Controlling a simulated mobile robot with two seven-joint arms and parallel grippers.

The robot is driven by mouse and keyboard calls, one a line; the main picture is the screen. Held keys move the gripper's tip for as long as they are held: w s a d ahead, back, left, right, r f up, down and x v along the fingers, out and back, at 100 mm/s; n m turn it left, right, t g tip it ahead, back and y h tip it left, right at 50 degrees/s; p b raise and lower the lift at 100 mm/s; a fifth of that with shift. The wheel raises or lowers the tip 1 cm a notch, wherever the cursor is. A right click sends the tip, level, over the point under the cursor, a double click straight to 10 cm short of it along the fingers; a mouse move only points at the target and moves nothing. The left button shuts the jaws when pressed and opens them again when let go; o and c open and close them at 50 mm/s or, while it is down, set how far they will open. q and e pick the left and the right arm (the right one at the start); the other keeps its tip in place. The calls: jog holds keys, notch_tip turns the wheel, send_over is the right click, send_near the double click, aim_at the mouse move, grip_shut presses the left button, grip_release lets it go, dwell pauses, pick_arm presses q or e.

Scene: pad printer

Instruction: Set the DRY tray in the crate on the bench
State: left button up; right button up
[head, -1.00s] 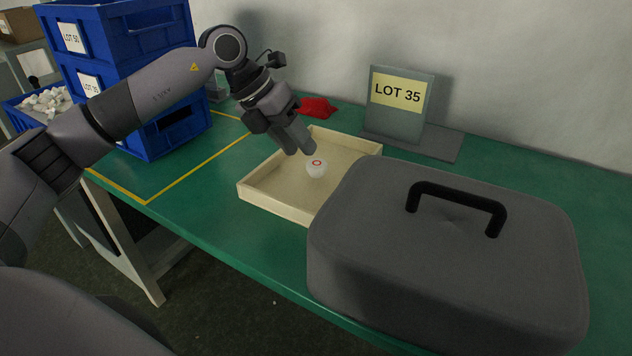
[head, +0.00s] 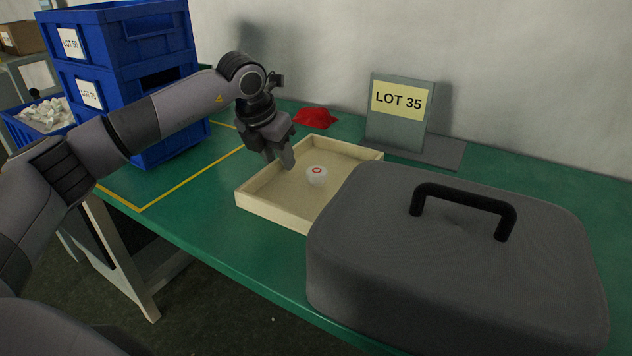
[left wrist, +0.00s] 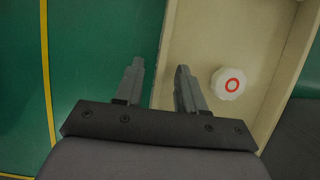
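A shallow cream tray (head: 262,210) lies on the green bench with a white round piece (head: 316,176) bearing a red ring inside it. No DRY label shows. The tray (left wrist: 276,115) and piece (left wrist: 228,83) also show in the left wrist view. My left gripper (head: 280,160) points down at the tray's left side. In the left wrist view its fingers (left wrist: 160,80) are apart and empty, one on each side of the tray's left wall as seen from above; their height over it is unclear. Blue crates (head: 120,40) stand stacked at the bench's left end. My right gripper is out of view.
A grey case (head: 440,270) with a black handle stands at the front right and hides part of the tray. A LOT 35 sign (head: 398,112) and a red cloth-like item (head: 315,118) are behind. A bin of white pieces (head: 42,113) is far left.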

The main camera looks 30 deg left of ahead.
pick_arm(q)
grip_shut()
jog(key=shift+r, duration=0.1)
